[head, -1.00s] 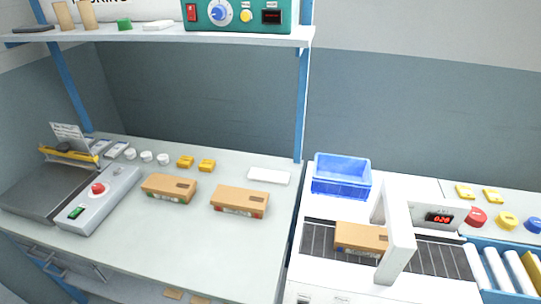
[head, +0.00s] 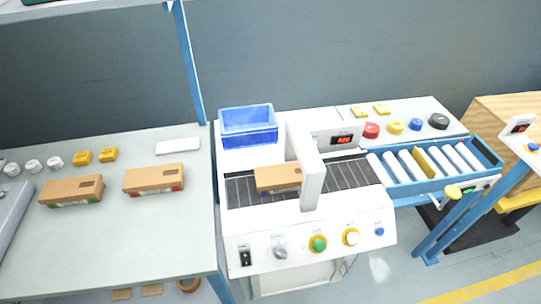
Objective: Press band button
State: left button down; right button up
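The white belt machine (head: 345,213) stands in the middle of the head view, with a dark belt (head: 241,190) running under a white arch (head: 312,180). A brown carton (head: 278,178) lies on the belt, partly behind the arch. The front panel carries a black rocker switch (head: 245,257), a grey knob (head: 280,248), a green button (head: 319,244) in a yellow ring, a white button (head: 351,237) in a yellow ring, and a small blue button (head: 379,231). I cannot read any label saying which is the band button. Neither gripper is in view.
A blue bin (head: 248,138) sits behind the belt. Two cartons (head: 70,191) (head: 154,179) lie on the left bench. A roller track (head: 418,165) continues to the right. Coloured knobs (head: 396,127) stand behind it. The floor (head: 350,285) before the machine looks clear.

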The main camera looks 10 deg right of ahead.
aim_at(320, 246)
jog(key=z, duration=0.85)
